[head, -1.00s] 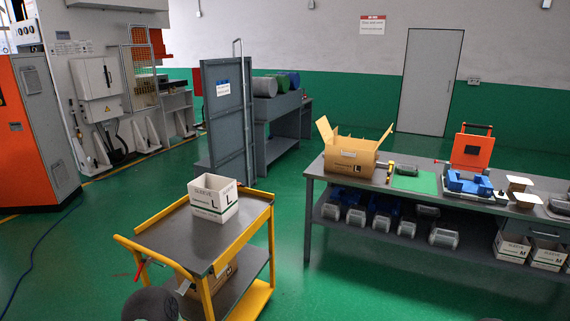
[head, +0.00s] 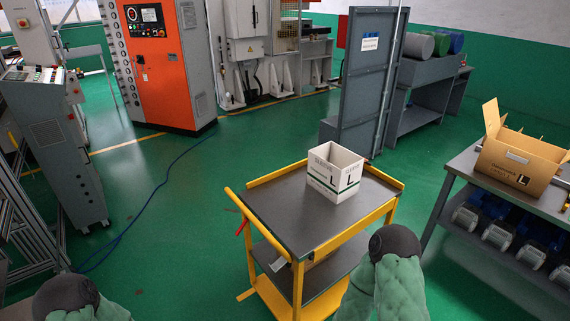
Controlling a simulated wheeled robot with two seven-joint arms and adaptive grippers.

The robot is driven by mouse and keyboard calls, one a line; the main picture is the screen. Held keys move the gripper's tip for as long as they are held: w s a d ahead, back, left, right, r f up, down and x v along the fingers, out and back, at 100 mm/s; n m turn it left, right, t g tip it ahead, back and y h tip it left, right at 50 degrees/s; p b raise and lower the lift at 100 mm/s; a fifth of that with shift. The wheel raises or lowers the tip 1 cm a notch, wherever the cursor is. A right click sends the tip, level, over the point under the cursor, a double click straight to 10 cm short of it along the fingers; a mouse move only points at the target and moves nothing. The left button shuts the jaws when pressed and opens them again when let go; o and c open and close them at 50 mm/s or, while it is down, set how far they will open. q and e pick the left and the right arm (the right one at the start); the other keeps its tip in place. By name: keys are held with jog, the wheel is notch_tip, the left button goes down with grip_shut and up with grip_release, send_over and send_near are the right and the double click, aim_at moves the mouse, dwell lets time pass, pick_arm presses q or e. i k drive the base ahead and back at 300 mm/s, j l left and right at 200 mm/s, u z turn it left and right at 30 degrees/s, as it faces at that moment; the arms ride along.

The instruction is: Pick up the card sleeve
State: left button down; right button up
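Parts of my two arms show at the bottom left and bottom centre-right, but neither gripper is in view. Nothing of mine touches the sleeve.
An open cardboard box (head: 520,158) stands on the workbench (head: 468,165) at right. A grey panel (head: 368,85) stands behind the cart. A blue cable (head: 150,217) crosses the open green floor at left.

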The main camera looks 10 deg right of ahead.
aim_at(334, 171)
jog(key=i+j+u, duration=0.15)
jog(key=i, duration=0.25)
jog(key=i+j+u, duration=0.1)
jog(key=i, duration=0.35)
